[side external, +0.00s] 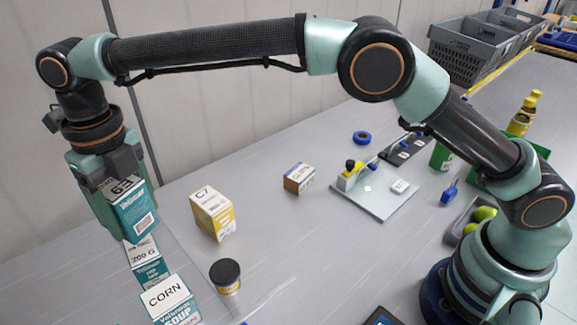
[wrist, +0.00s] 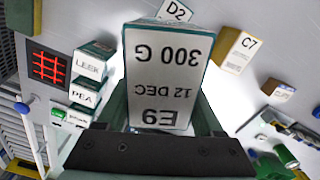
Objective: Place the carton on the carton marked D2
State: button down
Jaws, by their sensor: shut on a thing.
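My gripper (side external: 116,200) is shut on a teal and white carton (side external: 137,212) and holds it up at the left. In the wrist view this carton (wrist: 165,80) sits between the jaws, its white top marked E9, 12 DEC, 300 G upside down. The carton marked D2 (wrist: 174,11) shows at the top edge of the wrist view, mostly hidden behind the held carton. In the side view a teal carton reading 200 G (side external: 146,262) stands just below the held one and is partly covered; its code is hidden, so I cannot tell if it is D2.
A teal carton marked CORN (side external: 170,300) and a dark-lidded jar (side external: 225,277) stand near the front. A yellow carton marked C7 (side external: 213,213) is to the right. LEEK (wrist: 92,66) and PEA (wrist: 85,94) cartons show in the wrist view.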

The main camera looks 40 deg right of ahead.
jog(key=shift+a+f, duration=0.1)
jog(key=shift+f, duration=3.85)
jog(key=shift+f, duration=0.2)
grip_release()
jog(key=shift+r, duration=0.1)
